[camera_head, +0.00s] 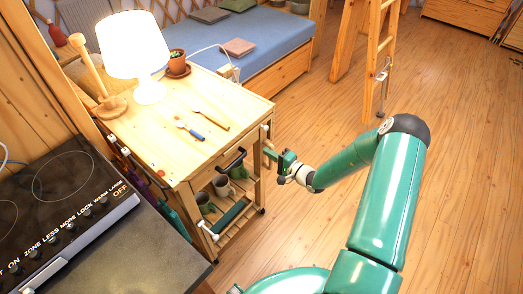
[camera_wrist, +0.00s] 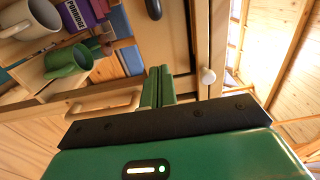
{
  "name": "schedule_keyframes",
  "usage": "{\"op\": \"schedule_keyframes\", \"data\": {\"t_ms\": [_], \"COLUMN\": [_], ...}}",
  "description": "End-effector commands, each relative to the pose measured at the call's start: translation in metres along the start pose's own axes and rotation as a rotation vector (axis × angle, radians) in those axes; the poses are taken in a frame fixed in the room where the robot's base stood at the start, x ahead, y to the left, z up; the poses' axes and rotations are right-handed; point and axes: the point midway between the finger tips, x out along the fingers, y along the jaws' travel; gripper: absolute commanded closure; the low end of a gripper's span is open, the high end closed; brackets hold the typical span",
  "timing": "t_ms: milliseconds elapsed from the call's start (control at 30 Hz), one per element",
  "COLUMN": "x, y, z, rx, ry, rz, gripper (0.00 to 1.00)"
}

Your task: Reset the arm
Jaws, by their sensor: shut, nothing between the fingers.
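My green arm reaches in from the lower right of the head view. My gripper (camera_head: 272,155) is at the right side of the wooden cart (camera_head: 185,162), near its dark drawer handle (camera_head: 231,160). In the wrist view my gripper's two green fingers (camera_wrist: 158,86) are together with nothing between them. They point toward the cart's wood front, beside a white round knob (camera_wrist: 208,76). Whether the fingers touch the wood cannot be told.
A lit lamp (camera_head: 137,60), a potted plant (camera_head: 178,64) and brushes (camera_head: 190,130) are on the cart. Mugs (camera_wrist: 68,58) stand on its shelf. A stove (camera_head: 60,205) is at left, a bed (camera_head: 240,50) behind, a ladder (camera_head: 383,50) at the back. Wood floor at right is clear.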

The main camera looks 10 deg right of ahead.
Motion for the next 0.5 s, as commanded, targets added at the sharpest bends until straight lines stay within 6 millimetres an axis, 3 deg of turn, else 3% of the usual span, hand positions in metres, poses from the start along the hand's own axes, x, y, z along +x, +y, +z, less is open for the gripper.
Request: {"op": "schedule_keyframes", "data": {"t_ms": [233,500], "x": [-0.048,-0.07], "y": [0.0,0.0], "z": [-0.003,-0.002], "rx": [0.0,-0.001], "ry": [0.002,0.0], "rz": [0.001,-0.001], "gripper": [1.0,1.0]}}
